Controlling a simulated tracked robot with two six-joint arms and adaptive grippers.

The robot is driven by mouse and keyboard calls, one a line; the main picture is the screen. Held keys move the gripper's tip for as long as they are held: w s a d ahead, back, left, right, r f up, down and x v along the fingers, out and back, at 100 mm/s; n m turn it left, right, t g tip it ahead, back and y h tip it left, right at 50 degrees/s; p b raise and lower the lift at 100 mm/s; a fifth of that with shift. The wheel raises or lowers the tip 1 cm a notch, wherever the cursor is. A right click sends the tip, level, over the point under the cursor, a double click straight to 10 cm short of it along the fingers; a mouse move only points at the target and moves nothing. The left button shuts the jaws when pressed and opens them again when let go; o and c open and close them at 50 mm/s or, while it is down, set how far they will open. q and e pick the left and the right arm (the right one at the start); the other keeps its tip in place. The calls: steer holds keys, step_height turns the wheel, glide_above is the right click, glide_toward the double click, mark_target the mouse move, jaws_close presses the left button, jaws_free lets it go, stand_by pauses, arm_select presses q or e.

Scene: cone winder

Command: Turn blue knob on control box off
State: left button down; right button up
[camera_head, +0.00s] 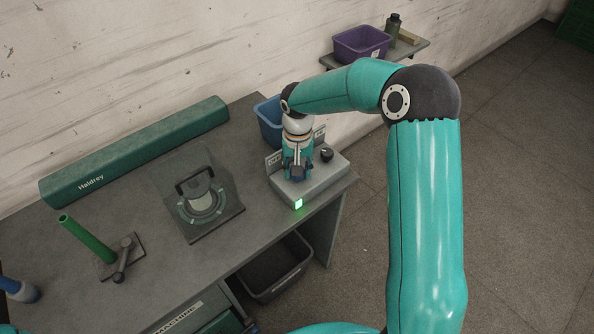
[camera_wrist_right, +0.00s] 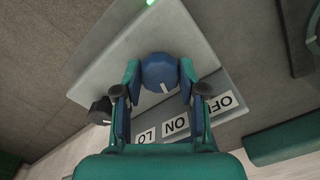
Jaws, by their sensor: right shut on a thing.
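The grey control box (camera_head: 322,182) stands at the right end of the bench, with a lit green light (camera_head: 298,204) on its front. The blue knob (camera_wrist_right: 158,69) is on the box's top in the right wrist view. Its white mark points toward the ON label (camera_wrist_right: 176,125), with the OFF label (camera_wrist_right: 222,106) to the right of that. My right gripper (camera_head: 296,172) is over the box from above. In the wrist view its fingers (camera_wrist_right: 160,75) are shut on the blue knob, one on each side. In the head view the gripper mostly hides the knob.
A black knob (camera_head: 327,155) sits on the box beside my right gripper. A blue bin (camera_head: 269,122) stands behind the box. A plate with a black handle (camera_head: 195,183) and a green post (camera_head: 87,238) are to the left. A purple bin (camera_head: 360,43) is on a wall shelf.

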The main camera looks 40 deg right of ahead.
steer(key=n+b, duration=0.1)
steer(key=n, duration=0.4)
steer(key=shift+w+n, duration=0.1)
steer(key=shift+n, duration=0.2)
steer(key=n, duration=0.5)
steer(key=shift+r, duration=0.1)
steer(key=shift+d, duration=0.1)
steer(key=o, duration=1.1)
steer(key=shift+o, duration=0.2)
step_height(320, 180, up, 12)
stand_by(0.3)
